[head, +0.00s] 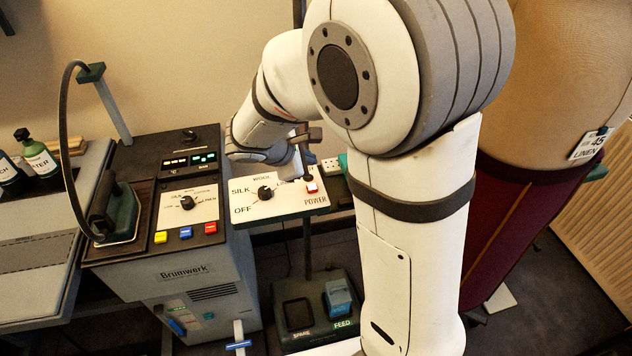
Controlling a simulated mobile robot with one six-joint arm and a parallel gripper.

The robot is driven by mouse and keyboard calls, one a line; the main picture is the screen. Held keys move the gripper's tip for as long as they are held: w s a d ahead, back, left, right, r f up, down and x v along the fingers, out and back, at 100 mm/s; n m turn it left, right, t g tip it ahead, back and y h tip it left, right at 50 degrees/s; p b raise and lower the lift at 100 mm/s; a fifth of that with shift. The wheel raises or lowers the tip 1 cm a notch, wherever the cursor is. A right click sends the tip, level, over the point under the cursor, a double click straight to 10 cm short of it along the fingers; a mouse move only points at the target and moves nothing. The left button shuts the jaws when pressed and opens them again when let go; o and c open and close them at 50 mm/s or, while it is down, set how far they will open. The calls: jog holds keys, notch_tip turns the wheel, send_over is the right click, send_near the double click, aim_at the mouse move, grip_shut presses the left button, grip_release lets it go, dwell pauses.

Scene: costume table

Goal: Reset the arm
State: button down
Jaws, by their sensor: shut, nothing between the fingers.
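My arm (410,215) fills the middle of the head view, rising from the bottom edge and bending over to the left. Its wrist (258,130) is above the white control panel with the SILK, WOOL, LINEN and OFF dial (265,192). My gripper (303,170) is small and partly hidden behind the wrist, over the panel's right part near the red POWER button (311,187). It is shut and empty. I cannot tell whether it touches the panel.
A Brumwerk steam station (200,272) with an iron (122,215) stands at left. A dress form with a maroon skirt (520,220) stands close at right.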

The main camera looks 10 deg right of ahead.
jog(key=shift+s, duration=0.1)
jog(key=s+d+r+m+g+y, duration=0.1)
jog(key=s+r+m+y, duration=0.1)
jog(key=s+m, duration=0.6)
jog(key=s+d+r+m+g+y, duration=0.1)
jog(key=s+r+m+y, duration=0.2)
jog(key=s+m+y, duration=0.2)
jog(key=s+m, duration=0.3)
jog(key=s, duration=0.4)
jog(key=shift+s+d, duration=0.15)
jog(key=shift+s, duration=0.15)
